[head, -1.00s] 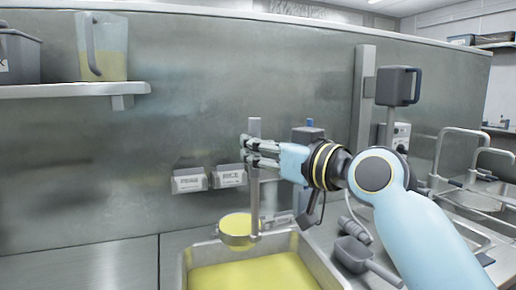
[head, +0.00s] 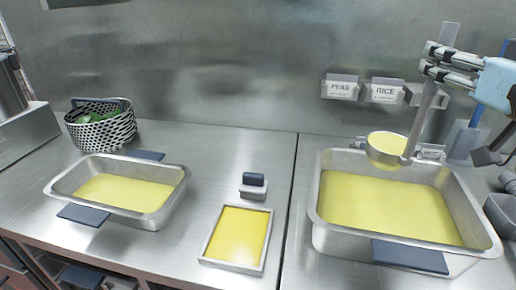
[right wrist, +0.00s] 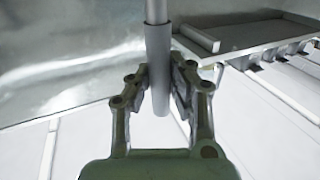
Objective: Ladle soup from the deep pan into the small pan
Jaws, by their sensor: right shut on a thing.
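My right gripper (head: 432,58) is shut on the upright handle of a ladle (head: 425,112). The handle also shows between the fingers in the right wrist view (right wrist: 159,60). The ladle's bowl (head: 388,148) is full of yellow soup and hangs level above the back part of the deep pan (head: 335,238). The deep pan stands at the right and holds yellow soup (head: 385,205). A smaller pan (head: 160,212) with blue handles stands on the counter at the left and also holds yellow soup (head: 120,193). My left gripper is not in view.
A shallow tray (head: 206,254) with yellow contents lies between the pans, with a small dark-handled block (head: 253,186) behind it. A patterned basket (head: 100,132) stands behind the smaller pan. Labelled PEAS (head: 340,88) and RICE (head: 385,92) holders are on the back wall.

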